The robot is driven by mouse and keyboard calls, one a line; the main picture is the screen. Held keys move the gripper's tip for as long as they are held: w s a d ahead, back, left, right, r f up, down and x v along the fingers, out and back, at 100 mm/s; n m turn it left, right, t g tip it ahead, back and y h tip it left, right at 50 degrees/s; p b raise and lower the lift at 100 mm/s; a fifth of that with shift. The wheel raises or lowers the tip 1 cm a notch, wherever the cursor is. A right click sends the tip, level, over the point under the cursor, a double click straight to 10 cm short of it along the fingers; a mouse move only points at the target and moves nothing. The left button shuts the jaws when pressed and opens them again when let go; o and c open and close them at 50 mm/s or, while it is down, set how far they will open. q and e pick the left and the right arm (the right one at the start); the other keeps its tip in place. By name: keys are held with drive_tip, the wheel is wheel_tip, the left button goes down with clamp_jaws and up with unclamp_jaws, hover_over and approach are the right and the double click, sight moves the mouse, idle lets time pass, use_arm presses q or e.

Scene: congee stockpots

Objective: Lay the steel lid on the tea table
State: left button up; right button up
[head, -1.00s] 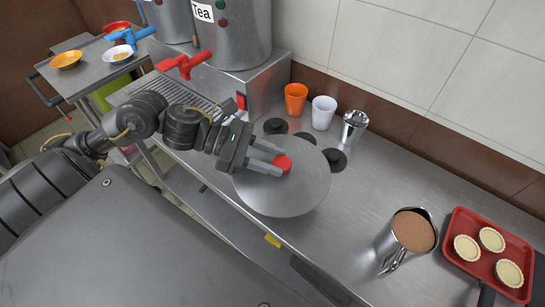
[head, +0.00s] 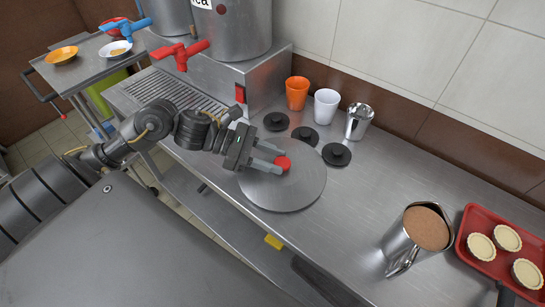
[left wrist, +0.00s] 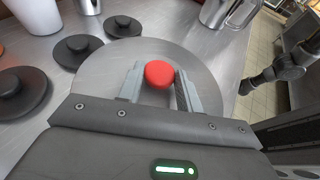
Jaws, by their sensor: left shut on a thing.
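The round steel lid (head: 297,195) with a red knob (head: 284,163) is level over the steel counter, near its front edge. My left gripper (head: 275,163) is shut on the red knob from the left side. In the left wrist view the knob (left wrist: 159,73) sits between the two fingers, with the lid (left wrist: 205,70) around it. The lid is at or very close to the counter top; I cannot tell whether it touches. A dark arm part, likely my right arm, shows at the right of the left wrist view; its jaws are not clear.
Several black knobbed lids, including one (head: 337,154), lie just behind the steel lid. Behind them stand an orange cup (head: 297,93), white cup (head: 326,106) and steel cup (head: 359,121). A steel pitcher (head: 402,247) and red tart tray (head: 467,232) are right; the urn stand (head: 210,80) is left.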

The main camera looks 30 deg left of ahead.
use_arm(q)
drive_tip(key=shift+f, duration=0.1)
drive_tip(key=o, duration=0.8)
drive_tip(key=shift+c, duration=0.2)
drive_tip(key=o, duration=0.3)
drive_tip(key=shift+o, duration=0.2)
use_arm(e)
drive_tip(key=shift+d, duration=0.7)
use_arm(q)
drive_tip(key=b+v, duration=0.1)
drive_tip(key=v, duration=0.5)
drive_tip(key=shift+f+b, duration=0.15)
drive_tip(key=shift+b, duration=0.25)
drive_tip(key=v, duration=0.4)
drive_tip(key=shift+a+r, duration=0.25)
drive_tip(key=shift+r, duration=0.05)
drive_tip(key=shift+v, duration=0.75)
drive_tip(key=shift+s, duration=0.1)
use_arm(e)
drive_tip(key=shift+w+d+f, duration=0.1)
drive_tip(key=shift+d+f, duration=0.15)
drive_tip(key=shift+f, duration=0.25)
drive_tip(key=shift+w+d+f, duration=0.1)
drive_tip(key=shift+d+f, duration=0.1)
drive_tip(key=shift+f, duration=0.25)
